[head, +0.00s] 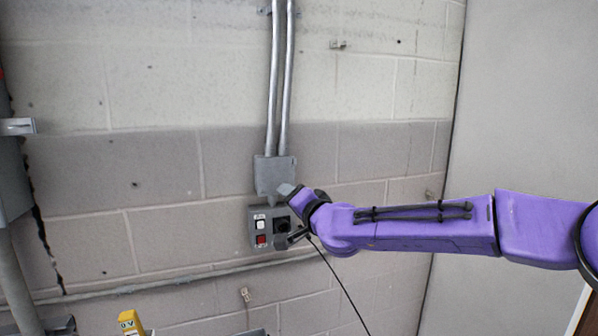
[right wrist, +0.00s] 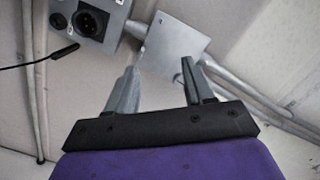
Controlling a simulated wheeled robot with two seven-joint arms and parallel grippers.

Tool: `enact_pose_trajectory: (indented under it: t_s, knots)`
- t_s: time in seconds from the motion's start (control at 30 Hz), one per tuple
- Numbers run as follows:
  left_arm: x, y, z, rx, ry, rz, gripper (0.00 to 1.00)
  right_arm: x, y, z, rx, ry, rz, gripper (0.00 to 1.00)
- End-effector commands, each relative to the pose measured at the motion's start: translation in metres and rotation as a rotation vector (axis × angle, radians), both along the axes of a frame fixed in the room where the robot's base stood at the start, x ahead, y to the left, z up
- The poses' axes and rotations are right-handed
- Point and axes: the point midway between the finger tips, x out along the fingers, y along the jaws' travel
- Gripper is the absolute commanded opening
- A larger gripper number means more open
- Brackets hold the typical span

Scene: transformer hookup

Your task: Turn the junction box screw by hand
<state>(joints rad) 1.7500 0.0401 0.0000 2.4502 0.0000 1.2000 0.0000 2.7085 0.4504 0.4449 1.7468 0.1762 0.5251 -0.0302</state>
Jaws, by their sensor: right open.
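The grey square junction box (head: 272,174) is fixed to the block wall, below metal conduits. It also shows in the right wrist view (right wrist: 172,45), beyond my fingertips. My right gripper (head: 290,215) is in front of the wall, just below and to the right of the junction box. In the right wrist view, the right gripper (right wrist: 160,68) has its two grey fingers apart, with nothing between them. Whether a fingertip touches the box cannot be told. My left gripper is not in view.
Just below the junction box is a grey control box (head: 257,240) with a white switch, a red switch and a black round socket, partly behind my right gripper. A thin black cable (head: 345,290) hangs nearby. A yellow piece (head: 130,322) stands at the bottom left.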

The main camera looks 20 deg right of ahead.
Motion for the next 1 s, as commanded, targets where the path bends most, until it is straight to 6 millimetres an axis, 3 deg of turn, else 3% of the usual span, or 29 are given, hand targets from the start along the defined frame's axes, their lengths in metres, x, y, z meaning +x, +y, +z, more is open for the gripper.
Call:
enact_pose_trajectory:
  t_s: [0.1,0.23,0.3,0.43,0.8,1.0]
  knots:
    - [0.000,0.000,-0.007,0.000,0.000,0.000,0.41,-0.002,-0.011,0.022,0.526,0.023,-0.042,0.52]
    - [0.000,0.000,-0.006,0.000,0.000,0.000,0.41,-0.013,-0.029,0.063,0.947,0.027,-0.098,0.52]
    - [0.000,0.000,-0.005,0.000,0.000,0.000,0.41,-0.013,-0.032,0.062,1.056,0.043,-0.142,0.52]
    - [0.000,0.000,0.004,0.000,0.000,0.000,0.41,0.003,-0.032,0.065,1.070,0.044,-0.146,0.52]
    - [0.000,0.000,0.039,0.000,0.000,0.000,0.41,0.079,-0.029,0.065,1.063,0.042,-0.144,0.52]
    - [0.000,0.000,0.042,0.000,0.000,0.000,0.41,0.092,-0.029,0.063,1.062,0.041,-0.142,0.52]
